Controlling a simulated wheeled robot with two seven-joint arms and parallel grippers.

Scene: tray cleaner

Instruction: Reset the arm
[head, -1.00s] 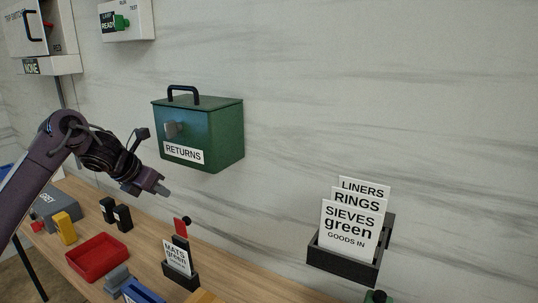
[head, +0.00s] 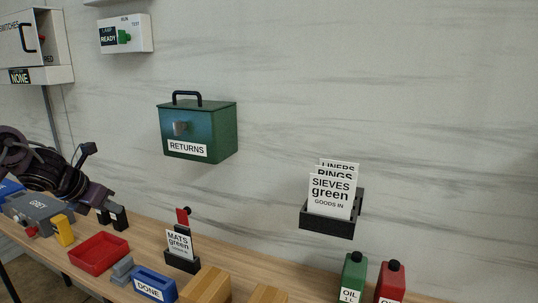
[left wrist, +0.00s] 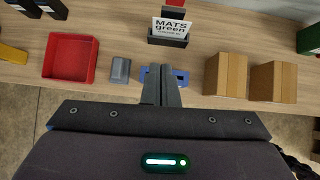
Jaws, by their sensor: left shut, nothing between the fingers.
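My left arm comes in at the left edge of the head view, with its left gripper (head: 106,203) over the back left of the bench, near two small black blocks. In the left wrist view the left gripper (left wrist: 160,72) has its two fingers together, with nothing between them. Behind the fingers in that view is the blue DONE tray (left wrist: 181,78), partly hidden by them. The DONE tray (head: 154,284) also shows in the head view, at the bench front, apart from the gripper. My right gripper is in neither view.
A red tray (head: 98,254), grey box (head: 38,210), yellow block (head: 63,231), card holder (head: 182,262), brown boxes (head: 206,287) and oil bottles (head: 353,277) stand on the bench. The green RETURNS box (head: 200,130) and a GOODS IN card rack (head: 328,225) hang on the wall.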

